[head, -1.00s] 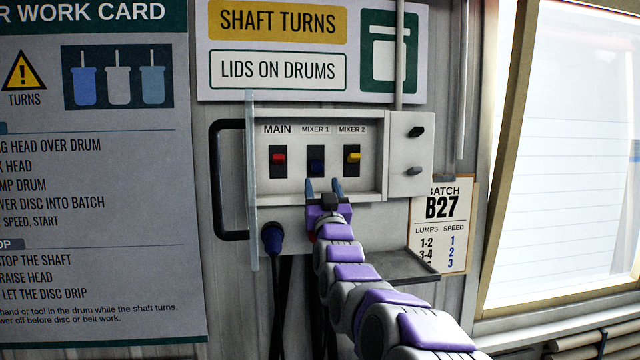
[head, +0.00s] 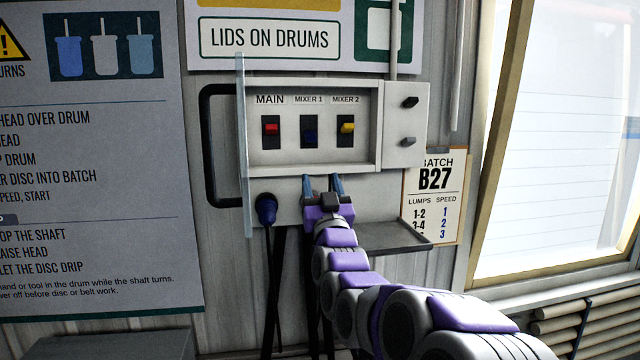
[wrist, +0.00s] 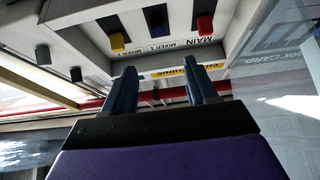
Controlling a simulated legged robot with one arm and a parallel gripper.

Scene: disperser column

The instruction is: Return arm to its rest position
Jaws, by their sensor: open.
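My purple arm reaches up from the lower right in the head view. My gripper (head: 321,186) is open and empty, its two blue-grey fingers apart just below the lower edge of the switch panel (head: 373,130). In the wrist view the fingers of my gripper (wrist: 163,92) point toward the panel, which shows upside down. The panel has a red MAIN switch (head: 271,129), a blue MIXER 1 switch (head: 309,134) and a yellow MIXER 2 switch (head: 347,128). The fingers look clear of the switches.
A clear cover (head: 243,150) stands open at the panel's left, beside a black handle (head: 208,148). A blue plug (head: 266,208) with a dark cable hangs below. A small grey shelf (head: 395,236) and a batch card (head: 433,200) are right of my arm. A work card (head: 95,200) hangs left.

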